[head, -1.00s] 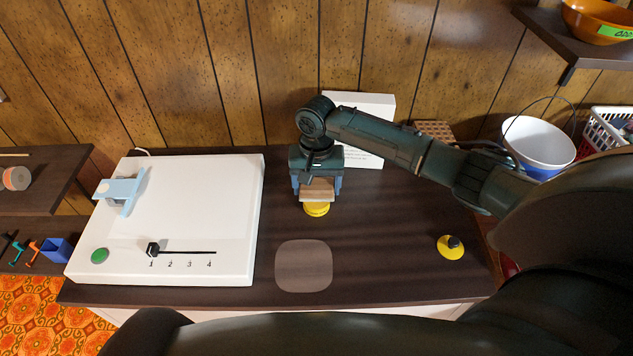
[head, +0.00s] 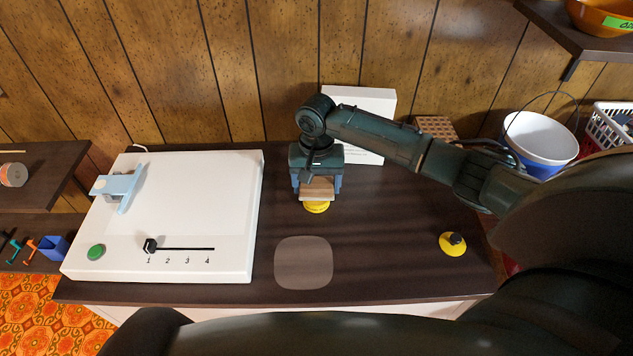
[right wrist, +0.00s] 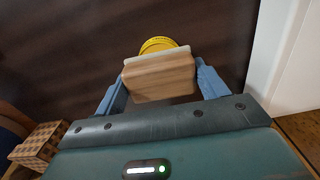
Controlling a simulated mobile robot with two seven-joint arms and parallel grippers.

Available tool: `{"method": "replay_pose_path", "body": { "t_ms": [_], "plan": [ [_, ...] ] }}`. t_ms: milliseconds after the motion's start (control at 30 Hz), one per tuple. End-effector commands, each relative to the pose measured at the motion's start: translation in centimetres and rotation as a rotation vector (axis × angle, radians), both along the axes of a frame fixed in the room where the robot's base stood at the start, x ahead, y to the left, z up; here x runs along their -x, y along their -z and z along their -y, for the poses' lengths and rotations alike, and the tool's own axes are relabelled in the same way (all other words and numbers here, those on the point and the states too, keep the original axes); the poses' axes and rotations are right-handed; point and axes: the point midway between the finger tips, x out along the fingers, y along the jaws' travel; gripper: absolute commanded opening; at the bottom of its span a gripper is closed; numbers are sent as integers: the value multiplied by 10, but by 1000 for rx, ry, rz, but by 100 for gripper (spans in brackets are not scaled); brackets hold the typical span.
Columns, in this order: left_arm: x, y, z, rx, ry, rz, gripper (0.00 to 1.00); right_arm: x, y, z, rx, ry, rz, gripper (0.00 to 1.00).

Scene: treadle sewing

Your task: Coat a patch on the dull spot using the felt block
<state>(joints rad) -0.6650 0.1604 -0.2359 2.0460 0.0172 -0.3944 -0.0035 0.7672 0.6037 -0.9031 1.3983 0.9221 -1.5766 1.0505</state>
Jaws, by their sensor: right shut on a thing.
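My right gripper (head: 317,186) is shut on the felt block (head: 317,195), a wooden block with a pale felt layer along its far face. In the right wrist view the block (right wrist: 160,80) sits between the two blue fingers. A round yellow tin (head: 316,208) shows just under the block on the dark tabletop; whether the felt touches what is in it cannot be told. The dull spot (head: 304,263) is a paler rounded square on the tabletop, nearer to me than the tin, and nothing lies on it. My left gripper is out of view.
A white panel (head: 230,225) with a slider, green button and pale blue clamp takes up the left. A yellow lid with a black knob (head: 453,244) lies at the right. A white card (head: 365,102) stands behind my right gripper. The tabletop (head: 390,260) between spot and lid is clear.

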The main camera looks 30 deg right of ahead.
Motion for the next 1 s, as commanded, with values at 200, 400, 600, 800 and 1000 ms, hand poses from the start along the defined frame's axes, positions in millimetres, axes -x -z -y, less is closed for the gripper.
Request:
{"method": "replay_pose_path", "body": {
  "t_ms": [200, 400, 600, 800, 1000],
  "plan": [
    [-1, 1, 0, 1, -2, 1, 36, 0, 3, 0, 0, 0, 0, 54],
    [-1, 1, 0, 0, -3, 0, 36, 0, 5, 0, -1, 0, 0, 54],
    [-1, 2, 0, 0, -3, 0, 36, 0, 8, 0, -1, 0, 0, 54],
    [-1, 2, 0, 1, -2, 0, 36, 0, 9, 0, -1, 0, 0, 54],
    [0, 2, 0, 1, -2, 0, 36, 0, 9, 0, -1, 0, 0, 54]
  ]
}}
